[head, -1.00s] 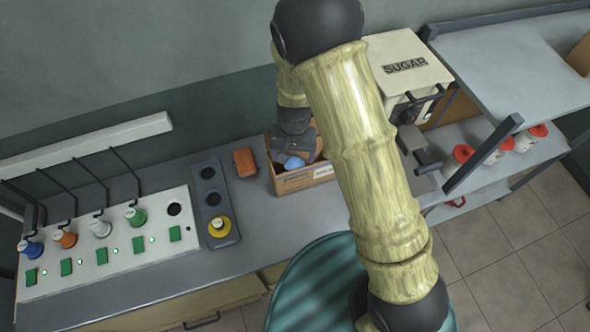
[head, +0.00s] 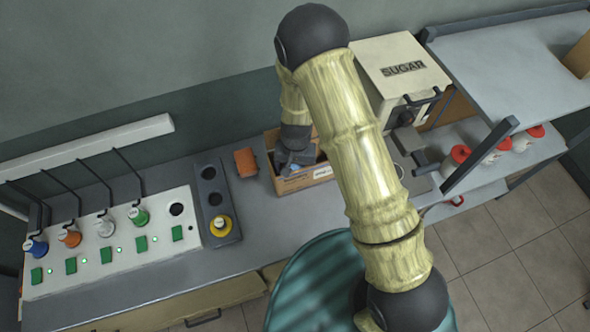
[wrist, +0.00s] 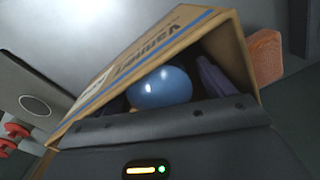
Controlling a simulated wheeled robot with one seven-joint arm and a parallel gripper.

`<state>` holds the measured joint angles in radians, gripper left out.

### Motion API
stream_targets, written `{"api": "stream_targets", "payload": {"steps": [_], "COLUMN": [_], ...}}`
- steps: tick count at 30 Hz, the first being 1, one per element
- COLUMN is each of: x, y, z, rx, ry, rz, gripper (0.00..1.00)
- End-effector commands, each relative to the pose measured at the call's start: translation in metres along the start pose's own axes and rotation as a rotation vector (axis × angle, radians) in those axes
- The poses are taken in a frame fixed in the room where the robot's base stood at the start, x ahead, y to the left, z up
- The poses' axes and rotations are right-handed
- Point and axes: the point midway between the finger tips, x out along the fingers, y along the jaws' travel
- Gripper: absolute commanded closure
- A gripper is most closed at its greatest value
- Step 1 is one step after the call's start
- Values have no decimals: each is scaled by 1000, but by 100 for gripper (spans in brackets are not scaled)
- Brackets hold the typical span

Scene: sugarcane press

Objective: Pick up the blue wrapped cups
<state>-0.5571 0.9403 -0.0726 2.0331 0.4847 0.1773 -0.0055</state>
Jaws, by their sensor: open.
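A cardboard box (head: 308,180) stands on the counter, and its printed side shows large in the wrist view (wrist: 125,70). Inside it is a rounded, shiny blue thing (wrist: 160,88), which looks like the blue wrapped cups. Only its rounded end shows. My gripper (head: 294,165) reaches down into the box. In the wrist view, dark purple finger-like shapes stand on either side of the blue thing, apart from each other. My gripper is open. I cannot tell whether the fingers touch the blue thing. The lower part is hidden by the gripper body.
An orange block (head: 245,162) sits just left of the box. Further left are a dark tray (head: 215,205) with a yellow-topped item and a white panel (head: 120,252) with several coloured spools.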

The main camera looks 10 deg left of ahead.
Motion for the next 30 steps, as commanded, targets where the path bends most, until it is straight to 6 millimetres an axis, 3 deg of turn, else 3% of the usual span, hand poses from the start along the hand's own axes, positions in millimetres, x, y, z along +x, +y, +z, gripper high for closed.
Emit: {"api": "stream_targets", "payload": {"steps": [17,18,26,30], "x": [4,4,4,4], "y": [0,0,0,0], "z": [0,0,0,0], "rx": [0,0,0,0], "ry": [0,0,0,0], "rz": [0,0,0,-1], "gripper": [19,21,71,71]}}
